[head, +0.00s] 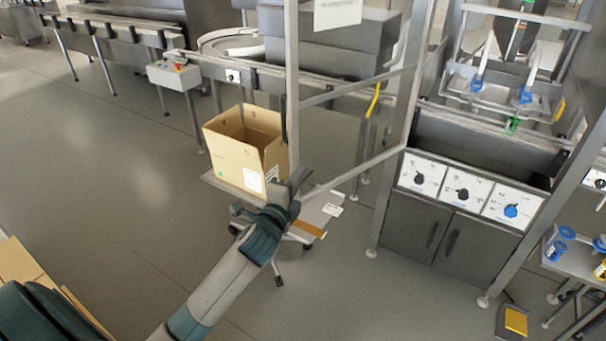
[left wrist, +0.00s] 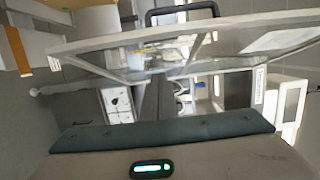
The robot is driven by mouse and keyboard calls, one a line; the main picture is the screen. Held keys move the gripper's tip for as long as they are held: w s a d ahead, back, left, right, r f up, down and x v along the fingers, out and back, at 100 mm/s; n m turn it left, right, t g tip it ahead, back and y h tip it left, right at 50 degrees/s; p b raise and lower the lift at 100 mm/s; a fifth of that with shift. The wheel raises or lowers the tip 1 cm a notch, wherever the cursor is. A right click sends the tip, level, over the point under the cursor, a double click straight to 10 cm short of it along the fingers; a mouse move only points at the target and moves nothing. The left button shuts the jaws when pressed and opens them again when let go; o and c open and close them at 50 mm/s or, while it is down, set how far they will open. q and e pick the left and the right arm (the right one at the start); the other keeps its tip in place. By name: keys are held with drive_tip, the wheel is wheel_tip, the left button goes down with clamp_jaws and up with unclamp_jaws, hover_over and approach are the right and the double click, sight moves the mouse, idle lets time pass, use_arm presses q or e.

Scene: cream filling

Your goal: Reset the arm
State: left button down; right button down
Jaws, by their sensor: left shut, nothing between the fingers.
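My left arm reaches up from the bottom of the head view. Its gripper (head: 297,183) is shut and empty, just in front of the lower right corner of an open cardboard box (head: 232,160). I cannot tell whether the gripper touches the box. The box stands on a small wheeled cart (head: 215,182), which is partly hidden behind my arm. In the left wrist view, the shut fingers (left wrist: 158,96) point away from the camera in the middle of the picture. My right gripper is in neither view.
A grey metal frame (head: 292,80) rises close to the gripper. A conveyor (head: 125,25) runs along the back. The floor (head: 110,160) at left is clear.

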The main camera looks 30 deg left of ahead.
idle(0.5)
use_arm(q)
drive_tip(key=s+d+f+n+g+h+b, duration=0.1)
drive_tip(key=s+f+n+g+b, duration=0.15)
drive_tip(key=f, duration=1.65)
drive_tip(key=s+f+n+g+b, duration=0.15)
drive_tip(key=s+f+g, duration=0.25)
drive_tip(key=f, duration=1.5)
drive_tip(key=s+d+f+n+g+h, duration=0.1)
drive_tip(key=s+f, duration=0.3)
drive_tip(key=f, duration=0.3)
drive_tip(key=s+d+f+n+g, duration=0.1)
drive_tip(key=s+f+n, duration=0.1)
drive_tip(key=s+f, duration=0.35)
drive_tip(key=s+d+f+n+g+b, duration=0.2)
drive_tip(key=s+d+f+n+g, duration=0.15)
drive_tip(key=s+f, duration=1.5)
drive_tip(key=s+d+f+n+g, duration=0.1)
drive_tip(key=s+f, duration=0.2)
drive_tip(key=s, duration=0.5)
drive_tip(key=s+d+f+n+g+b, duration=0.1)
drive_tip(key=s+f+g, duration=0.1)
drive_tip(key=s, duration=0.6)
drive_tip(key=s+d+f+n+g+h, duration=0.1)
drive_tip(key=s+d+f, duration=0.1)
drive_tip(key=s, duration=0.6)
drive_tip(key=shift+s+f+g+b, duration=0.3)
drive_tip(key=shift+f+g, duration=0.1)
drive_tip(key=shift+f, duration=0.5)
